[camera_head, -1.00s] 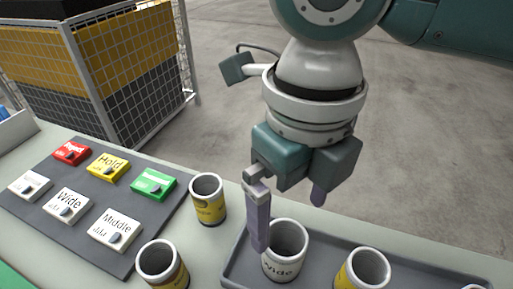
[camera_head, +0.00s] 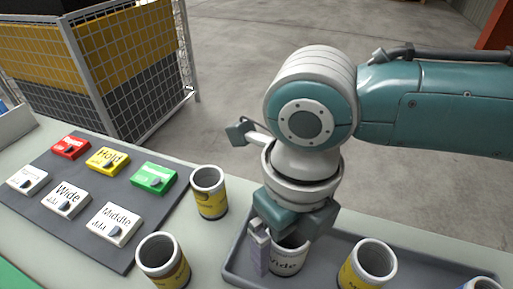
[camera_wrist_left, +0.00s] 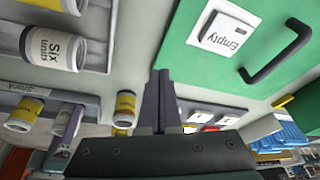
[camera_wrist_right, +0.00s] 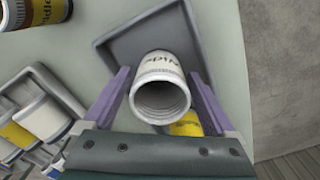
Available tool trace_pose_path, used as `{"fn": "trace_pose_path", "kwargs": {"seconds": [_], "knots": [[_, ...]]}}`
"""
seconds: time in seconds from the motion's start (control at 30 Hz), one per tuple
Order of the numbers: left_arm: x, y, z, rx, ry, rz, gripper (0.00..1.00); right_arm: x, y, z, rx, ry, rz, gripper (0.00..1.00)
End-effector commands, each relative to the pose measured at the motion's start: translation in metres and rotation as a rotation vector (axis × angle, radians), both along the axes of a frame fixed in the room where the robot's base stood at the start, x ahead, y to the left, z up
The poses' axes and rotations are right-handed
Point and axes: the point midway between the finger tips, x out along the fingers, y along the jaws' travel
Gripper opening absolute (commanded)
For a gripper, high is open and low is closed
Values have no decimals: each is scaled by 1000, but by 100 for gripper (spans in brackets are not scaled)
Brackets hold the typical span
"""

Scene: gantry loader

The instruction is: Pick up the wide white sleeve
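The wide white sleeve (camera_head: 285,262), a white open cylinder marked "Wide", stands upright at the left end of the grey tray (camera_head: 322,240). It also shows in the right wrist view (camera_wrist_right: 161,85), mouth toward the camera. My right gripper (camera_head: 284,256) is lowered over it, with one finger on its left side; the other finger is hidden in the head view. In the right wrist view the right gripper (camera_wrist_right: 160,102) is open, its fingers on either side of the sleeve with gaps. My left gripper (camera_wrist_left: 162,78) has its fingers together and empty; it is outside the head view.
A yellow-and-white sleeve (camera_head: 367,265) stands in the tray to the right. Two more, a near one (camera_head: 163,262) and a far one (camera_head: 208,192), stand left of the tray. A dark panel (camera_head: 98,236) holds several label blocks. A mesh cage (camera_head: 130,75) stands behind.

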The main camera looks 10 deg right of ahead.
Motion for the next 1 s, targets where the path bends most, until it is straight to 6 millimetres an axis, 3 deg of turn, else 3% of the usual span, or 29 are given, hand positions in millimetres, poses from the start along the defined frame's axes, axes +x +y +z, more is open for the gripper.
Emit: {"fn": "trace_pose_path", "kwargs": {"seconds": [0.07, 0.77, 1.0], "knots": [[0, -1, 0, -2, 0, 1, 0, 0, 0, 0, 0, 0, 0, 81], [-1, 1, -1, 6, 2, -4, 0, 0, 0, 1, 0, 0, 0, 2], [-1, 2, 0, 9, 2, -7, 0, 1, 0, 1, 1, -2, 0, 0]]}}
